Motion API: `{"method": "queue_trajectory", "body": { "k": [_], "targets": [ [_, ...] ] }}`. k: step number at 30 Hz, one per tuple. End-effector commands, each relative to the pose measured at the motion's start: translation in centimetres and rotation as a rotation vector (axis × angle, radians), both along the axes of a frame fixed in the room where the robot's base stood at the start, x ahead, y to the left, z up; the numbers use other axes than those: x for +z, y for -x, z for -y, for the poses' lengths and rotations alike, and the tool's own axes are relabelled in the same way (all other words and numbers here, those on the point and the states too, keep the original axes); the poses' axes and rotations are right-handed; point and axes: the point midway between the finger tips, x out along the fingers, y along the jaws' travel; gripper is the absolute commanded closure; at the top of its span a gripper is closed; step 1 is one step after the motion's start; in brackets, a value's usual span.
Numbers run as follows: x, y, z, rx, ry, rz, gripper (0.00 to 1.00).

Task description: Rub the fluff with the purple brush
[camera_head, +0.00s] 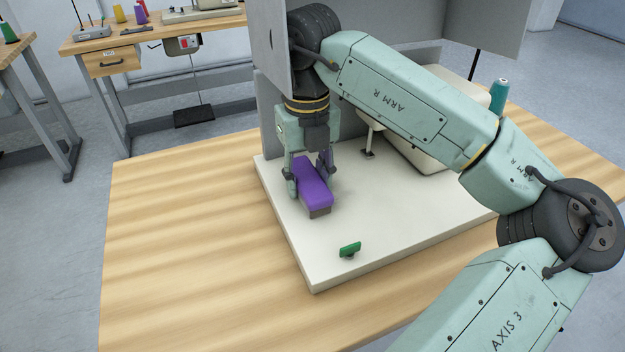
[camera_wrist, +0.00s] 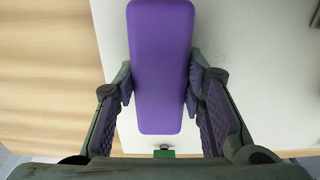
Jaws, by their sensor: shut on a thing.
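The purple brush (camera_head: 313,184) has a purple back and a brown lower part. My gripper (camera_head: 311,178) is shut on it from both sides, over the white board. It also shows in the wrist view (camera_wrist: 160,70), between the two finger pads. I cannot tell whether the brush touches the board. No fluff can be made out; any fluff under the brush is hidden.
A small green object (camera_head: 350,250) stands on the white board (camera_head: 285,225) near its front edge. A pale machine (camera_head: 420,150) and a teal thread cone (camera_head: 498,97) are behind my arm. Grey panels (camera_head: 400,20) rise at the back. The wooden table (camera_head: 190,240) is clear at left.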

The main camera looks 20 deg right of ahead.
Motion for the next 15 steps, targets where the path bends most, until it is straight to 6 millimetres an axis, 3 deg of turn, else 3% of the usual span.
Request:
{"method": "queue_trajectory", "body": {
  "k": [7,15],
  "targets": [
    [0.1,-0.8,0.5,-0.003,0.000,0.001,0.85],
    [-0.1,-0.9,2.9,-0.005,0.001,0.002,0.85]
  ]
}}
